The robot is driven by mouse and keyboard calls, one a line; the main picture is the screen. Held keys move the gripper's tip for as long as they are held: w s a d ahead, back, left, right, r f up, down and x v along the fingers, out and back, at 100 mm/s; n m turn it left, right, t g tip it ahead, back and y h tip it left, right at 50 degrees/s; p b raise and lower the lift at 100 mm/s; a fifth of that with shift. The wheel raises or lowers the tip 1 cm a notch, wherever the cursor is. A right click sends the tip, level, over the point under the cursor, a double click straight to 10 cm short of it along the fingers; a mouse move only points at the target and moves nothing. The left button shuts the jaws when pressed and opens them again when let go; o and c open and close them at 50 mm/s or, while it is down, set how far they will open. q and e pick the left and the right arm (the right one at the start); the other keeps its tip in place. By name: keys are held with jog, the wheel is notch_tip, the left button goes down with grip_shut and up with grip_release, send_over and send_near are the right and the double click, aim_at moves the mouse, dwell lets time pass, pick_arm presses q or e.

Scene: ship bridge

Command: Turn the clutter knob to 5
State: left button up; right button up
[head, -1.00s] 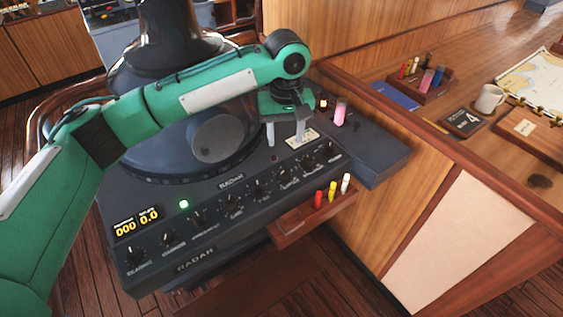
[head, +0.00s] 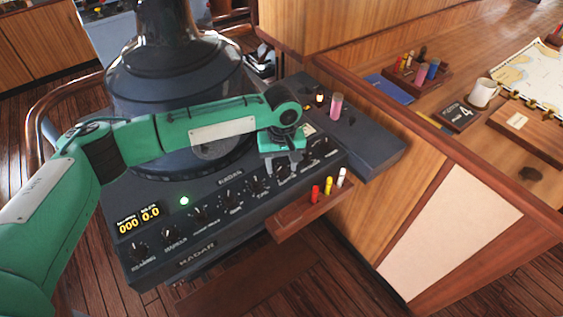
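The dark radar console (head: 185,268) slopes across the middle, with a row of black knobs along its front edge. The knob labels are too small to read surely, so I cannot tell for certain which is the clutter knob. My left gripper (head: 284,165) points down at the right half of this row, low over the panel. Its fingers are at or just above a knob (head: 283,171) there, which is partly hidden. I cannot tell whether they touch it or how far apart they are. My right gripper is not in view.
A wooden ledge (head: 288,224) with red, yellow and white pens juts out below the panel. A pink cylinder (head: 336,106) stands on the console's right part. A green lamp (head: 184,201) and a display (head: 138,219) are at the left. A wooden desk with a mug (head: 484,93) lies right.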

pick_arm(q)
jog(key=c, duration=0.9)
jog(key=shift+c, duration=0.2)
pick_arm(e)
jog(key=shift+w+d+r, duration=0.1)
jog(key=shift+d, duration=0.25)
pick_arm(q)
jog(key=shift+r, duration=0.1)
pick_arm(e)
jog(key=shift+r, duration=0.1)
